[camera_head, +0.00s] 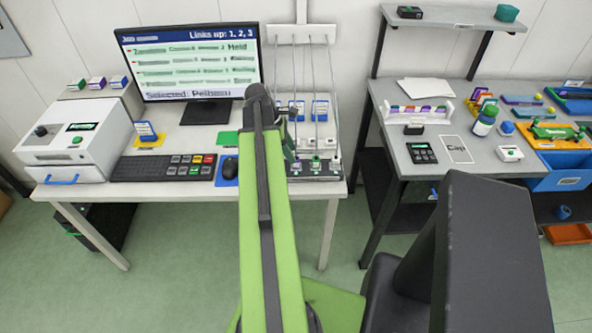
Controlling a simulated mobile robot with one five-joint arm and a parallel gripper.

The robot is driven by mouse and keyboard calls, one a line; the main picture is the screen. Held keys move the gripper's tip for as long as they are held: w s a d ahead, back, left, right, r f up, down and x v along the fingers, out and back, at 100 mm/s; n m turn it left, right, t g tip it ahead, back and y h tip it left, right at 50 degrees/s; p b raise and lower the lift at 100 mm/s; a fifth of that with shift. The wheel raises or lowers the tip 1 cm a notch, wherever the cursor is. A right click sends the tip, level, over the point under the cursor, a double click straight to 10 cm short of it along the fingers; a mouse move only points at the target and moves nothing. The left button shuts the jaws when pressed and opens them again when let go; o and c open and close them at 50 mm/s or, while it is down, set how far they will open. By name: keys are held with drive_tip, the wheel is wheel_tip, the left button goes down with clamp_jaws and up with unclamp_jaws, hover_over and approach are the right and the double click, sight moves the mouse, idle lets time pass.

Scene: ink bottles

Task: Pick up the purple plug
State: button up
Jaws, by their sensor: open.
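I cannot make out for certain which thing is the purple plug. A small purple-fronted block (97,83) sits between a green and a blue one on the white box at the left desk's back. On the right table, a white rack (418,112) has purple parts, and a purple-topped strip (522,99) lies farther back. Several cables hang from a white bar (301,33) to small plugs above a dark socket strip (316,172); their colours are too small to tell. My gripper (290,147) is open, mostly hidden behind my green arm, near these cables.
The left desk (190,133) holds a monitor (192,60), a keyboard (163,168), a mouse (229,167) and a white machine (76,141). The right table (385,95) holds a calculator (421,153), a bottle (485,121) and trays. A floor gap separates the tables.

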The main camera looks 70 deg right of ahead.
drive_tip(key=b+x, duration=0.5)
drive_tip(key=shift+f, duration=0.2)
drive_tip(key=shift+w+r, duration=0.1)
drive_tip(key=shift+r, duration=0.1)
clamp_jaws()
